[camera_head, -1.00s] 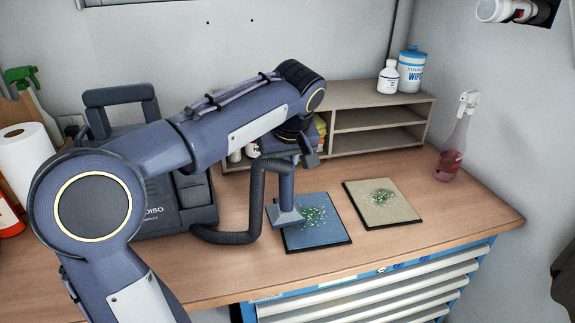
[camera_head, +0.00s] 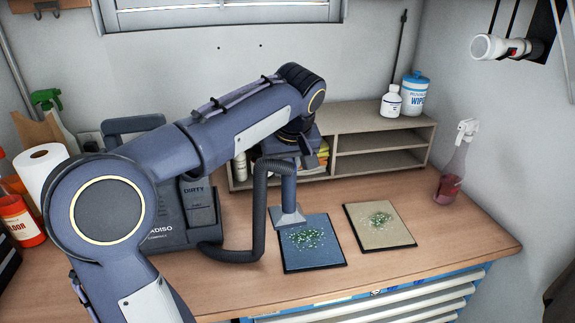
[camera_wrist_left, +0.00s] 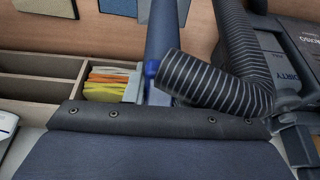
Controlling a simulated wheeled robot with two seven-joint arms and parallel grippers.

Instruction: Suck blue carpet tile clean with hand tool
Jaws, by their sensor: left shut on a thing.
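The blue carpet tile (camera_head: 318,258) lies on the workbench with green and white debris (camera_head: 306,238) spread over its middle. My left gripper (camera_head: 290,160) is shut on the hand tool (camera_head: 288,190), which stands upright below it. The tool's wide flat nozzle (camera_head: 287,217) is at the tile's far left edge, beside the debris; I cannot tell whether it touches. The tool's ribbed hose (camera_head: 259,210) runs to the dark cleaning machine (camera_head: 170,228). The wrist view shows the tool's tube (camera_wrist_left: 160,40) and hose (camera_wrist_left: 215,82); the fingertips are hidden there. My right gripper is not in view.
A beige tile (camera_head: 385,238) with similar debris lies just right of the blue one. A wooden shelf (camera_head: 385,137) stands behind, holding a wipes tub (camera_head: 414,95). A pink spray bottle (camera_head: 451,172) stands at the right. The bench front (camera_head: 450,252) is clear.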

